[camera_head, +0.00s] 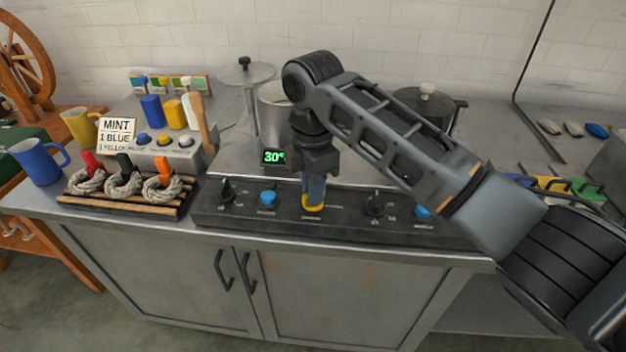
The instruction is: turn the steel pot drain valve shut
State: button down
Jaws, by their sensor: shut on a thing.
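The steel pot (272,112) stands on the counter behind the control panel, partly hidden by my arm. The black control panel (340,216) runs along the counter's front edge. A yellow control (313,208) sits in the panel's middle, mostly covered by my fingers. My gripper (315,194) points straight down, shut on this yellow control. Its label is too small to read, so I cannot tell for certain that it is the drain valve, nor how far it is turned.
Black knobs (226,191) and blue buttons (267,198) flank the yellow control. A green display (274,156) reads 30°. A darker pot (428,104) stands behind my arm. At left are a wooden rack (125,203) with skeins, a blue mug (38,162) and a MINT sign (117,134).

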jog(key=n+p, duration=0.1)
jog(key=n, duration=0.4)
jog(key=shift+n, duration=0.3)
jog(key=n, duration=0.5)
jog(key=shift+n, duration=0.3)
jog(key=c, duration=1.1)
grip_release()
jog(key=shift+r, duration=3.9)
